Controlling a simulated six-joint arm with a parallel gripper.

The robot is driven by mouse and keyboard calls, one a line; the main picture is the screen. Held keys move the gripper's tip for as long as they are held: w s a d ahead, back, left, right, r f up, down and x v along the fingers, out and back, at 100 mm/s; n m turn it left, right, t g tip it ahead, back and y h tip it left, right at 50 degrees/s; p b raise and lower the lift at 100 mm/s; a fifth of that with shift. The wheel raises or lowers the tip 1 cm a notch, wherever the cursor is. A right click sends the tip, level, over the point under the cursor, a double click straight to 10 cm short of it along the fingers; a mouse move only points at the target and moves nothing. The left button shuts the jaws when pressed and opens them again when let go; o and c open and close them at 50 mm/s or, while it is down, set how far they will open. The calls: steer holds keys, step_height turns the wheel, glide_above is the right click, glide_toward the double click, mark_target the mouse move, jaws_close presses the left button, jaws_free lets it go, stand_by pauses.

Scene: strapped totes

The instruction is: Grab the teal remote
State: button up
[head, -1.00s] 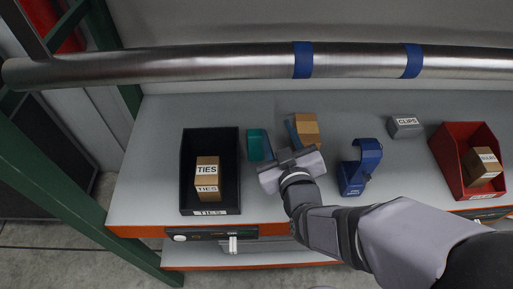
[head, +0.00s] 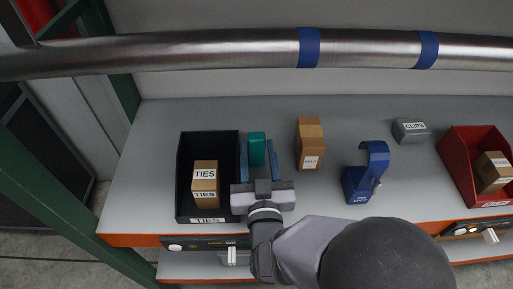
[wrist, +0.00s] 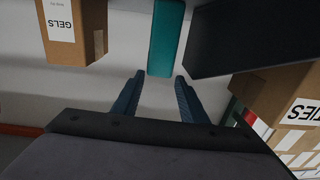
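The teal remote (head: 257,149) lies on the grey shelf just right of the black tote. It also shows in the wrist view (wrist: 166,38), running up past the top edge. My gripper (head: 259,158) is open, with one blue finger on each side of the remote in the head view. In the wrist view my gripper (wrist: 156,78) has its fingers apart, and the remote's near end lies between and just beyond the tips. I see no contact.
The black tote (head: 182,172) with a TIES box (head: 205,177) stands close left of my gripper. A GELS box (wrist: 75,30) stands on the other side; it shows in the head view (head: 310,142). A blue stand (head: 358,182), CLIPS box (head: 410,131) and red tote (head: 459,150) are farther right.

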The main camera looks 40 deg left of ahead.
mark_target(257, 141)
steer(key=shift+p+x, duration=1.05)
steer(key=shift+x, duration=1.55)
steer(key=shift+d+f, duration=0.1)
steer(key=shift+c, duration=0.3)
jaws_close()
